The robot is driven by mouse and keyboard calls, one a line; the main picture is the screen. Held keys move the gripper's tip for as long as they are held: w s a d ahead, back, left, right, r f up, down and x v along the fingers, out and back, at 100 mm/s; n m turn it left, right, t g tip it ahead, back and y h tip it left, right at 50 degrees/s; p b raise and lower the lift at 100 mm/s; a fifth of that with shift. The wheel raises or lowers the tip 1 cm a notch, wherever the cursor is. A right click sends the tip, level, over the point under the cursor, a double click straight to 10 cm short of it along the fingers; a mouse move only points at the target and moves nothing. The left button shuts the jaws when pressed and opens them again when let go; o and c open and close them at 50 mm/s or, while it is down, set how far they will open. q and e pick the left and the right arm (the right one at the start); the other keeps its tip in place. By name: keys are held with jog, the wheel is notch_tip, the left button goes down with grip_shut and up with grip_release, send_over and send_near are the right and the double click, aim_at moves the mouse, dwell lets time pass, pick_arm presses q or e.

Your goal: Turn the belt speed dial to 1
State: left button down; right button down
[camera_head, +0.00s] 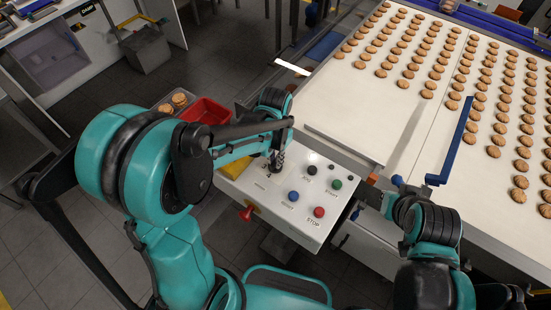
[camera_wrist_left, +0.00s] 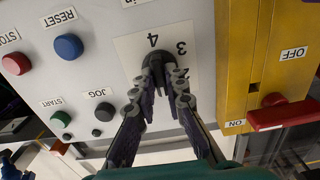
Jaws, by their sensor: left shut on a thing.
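The belt speed dial (camera_wrist_left: 158,62) is a black knob on a white number plate (camera_wrist_left: 125,47) on the control panel (camera_head: 258,207). In the left wrist view the numerals 4 and 3 are readable, and another is partly hidden by a finger; I see no 1. Where the dial points cannot be told. My left gripper (camera_head: 277,160) reaches down to the panel, and its fingers (camera_wrist_left: 163,82) are shut on the dial from both sides. In the head view the gripper hides most of the dial. My right gripper (camera_head: 376,196) is beside the panel's right edge, its fingers unclear.
Push buttons sit close by: blue RESET (camera_wrist_left: 68,46), red STOP (camera_wrist_left: 16,63), green START (camera_wrist_left: 60,119) and black JOG (camera_wrist_left: 104,112). A yellow box with a red switch (camera_wrist_left: 278,113) adjoins the panel. The belt (camera_head: 370,110) carries rows of biscuits. A red bin (camera_head: 205,110) stands behind.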

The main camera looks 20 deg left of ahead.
dwell(0.4)
pick_arm(q)
jog(key=c, duration=1.6)
grip_release()
jog(key=shift+o, duration=0.2)
notch_tip(320, 180, up, 12)
